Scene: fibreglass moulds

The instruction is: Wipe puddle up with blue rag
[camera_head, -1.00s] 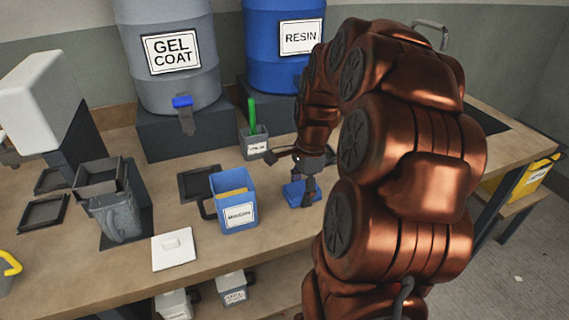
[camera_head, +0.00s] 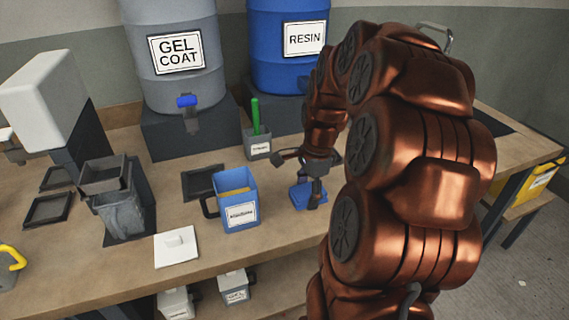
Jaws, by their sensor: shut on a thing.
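The rag appears to touch the bench top. The arm hides the bench to the right of the rag. I cannot make out a puddle; a part of the bench near the rag is hidden by my gripper and arm.
The blue jug (camera_head: 237,197) stands close left of the rag. A grey cup (camera_head: 257,146) with a green handle stands behind. The gel coat drum (camera_head: 176,75) and resin drum (camera_head: 288,70) stand at the back.

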